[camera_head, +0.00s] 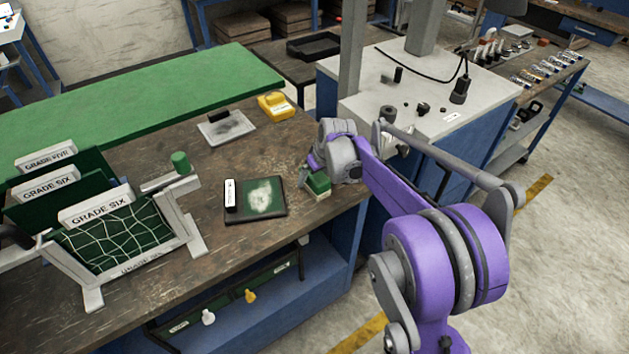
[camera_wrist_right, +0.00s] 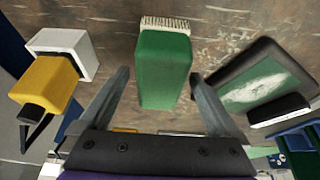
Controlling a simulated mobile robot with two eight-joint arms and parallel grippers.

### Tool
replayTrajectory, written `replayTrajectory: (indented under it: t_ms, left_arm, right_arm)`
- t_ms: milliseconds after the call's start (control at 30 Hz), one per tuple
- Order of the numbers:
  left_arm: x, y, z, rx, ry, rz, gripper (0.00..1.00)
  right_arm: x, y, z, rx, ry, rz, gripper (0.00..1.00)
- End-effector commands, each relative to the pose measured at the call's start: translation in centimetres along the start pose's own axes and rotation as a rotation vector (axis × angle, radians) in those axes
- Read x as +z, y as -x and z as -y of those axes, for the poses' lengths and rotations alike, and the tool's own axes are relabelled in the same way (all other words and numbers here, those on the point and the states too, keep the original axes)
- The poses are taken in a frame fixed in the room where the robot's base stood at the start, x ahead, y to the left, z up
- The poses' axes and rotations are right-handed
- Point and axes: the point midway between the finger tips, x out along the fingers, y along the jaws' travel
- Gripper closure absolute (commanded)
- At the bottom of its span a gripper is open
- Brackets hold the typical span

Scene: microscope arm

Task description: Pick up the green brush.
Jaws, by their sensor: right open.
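The green brush (camera_head: 318,183) lies on the wooden workbench near its right edge, just right of a dark pad. In the right wrist view the brush (camera_wrist_right: 163,72) has a green block body and a strip of pale bristles at its far end. My right gripper (camera_wrist_right: 160,78) is open, with one finger on each side of the brush and a visible gap to both. In the head view the right gripper (camera_head: 312,176) is at the brush and partly covers it.
A dark pad with pale powder (camera_head: 262,196) lies left of the brush. Behind are a grey plate (camera_head: 226,127) and a yellow tool (camera_head: 275,107). A rack of "GRADE SIX" green sheets (camera_head: 115,235) stands at left. A grey-topped cabinet (camera_head: 430,115) stands right of the bench.

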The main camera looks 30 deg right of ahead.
Motion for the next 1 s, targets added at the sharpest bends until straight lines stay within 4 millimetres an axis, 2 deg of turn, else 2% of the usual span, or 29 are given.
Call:
replayTrajectory:
  t_ms: [167, 600, 700, 900, 1000]
  left_arm:
    - [-0.01, 0.01, 0.00, 0.000, 0.000, 0.000, 0.50]
    - [-0.01, 0.01, 0.00, 0.000, 0.000, 0.000, 0.50]
    - [-0.01, 0.01, 0.00, 0.000, 0.000, 0.000, 0.50]
    - [-0.05, 0.06, 0.00, 0.000, 0.000, 0.000, 0.50]
    - [-0.37, 0.44, 0.00, 0.000, 0.000, -0.003, 0.50]
  right_arm:
    - [-0.01, 0.01, 0.00, 0.000, 0.000, 0.000, 0.04]
    - [-0.01, 0.02, 0.00, 0.000, 0.000, 0.000, 0.83]
    - [-0.01, 0.03, 0.00, 0.000, 0.000, 0.000, 0.99]
    - [-0.05, 0.11, 0.00, 0.000, 0.000, 0.000, 0.99]
    - [-0.37, 0.82, 0.00, 0.000, 0.000, -0.001, 0.99]
